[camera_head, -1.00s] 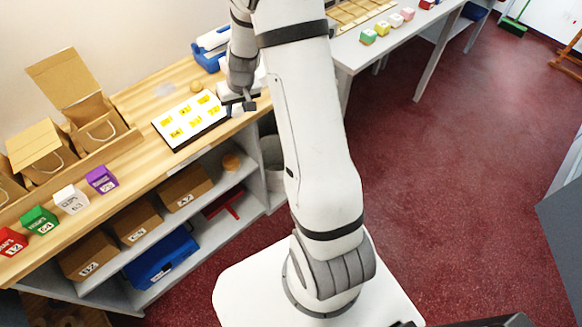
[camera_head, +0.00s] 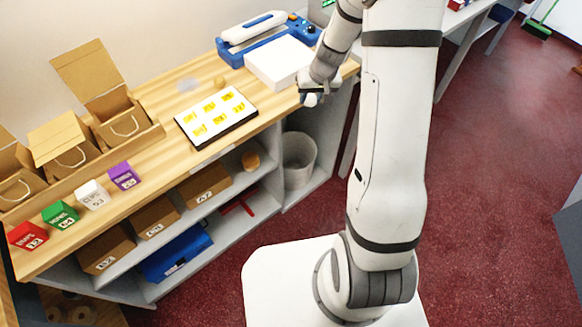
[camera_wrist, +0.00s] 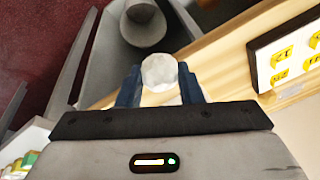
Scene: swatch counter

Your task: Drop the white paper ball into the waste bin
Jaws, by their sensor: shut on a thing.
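The white paper ball (camera_wrist: 159,72) is between the two blue fingers of my gripper (camera_wrist: 160,84) in the wrist view. My gripper is shut on it. In the head view my gripper (camera_head: 312,97) is over the counter's front edge, near the white stack, and the ball is hard to make out there. The waste bin (camera_head: 300,158) is a grey-white round bin standing in the open bay under the counter, below and slightly left of my gripper. The bin also shows in the wrist view (camera_wrist: 142,36), beyond the ball, with its opening visible.
The wooden counter (camera_head: 160,150) runs along the left. A swatch board (camera_head: 216,117), a white stack (camera_head: 279,63) and a blue device (camera_head: 304,30) lie on it. A grey shelf panel (camera_head: 270,190) stands left of the bin. Red floor lies in front.

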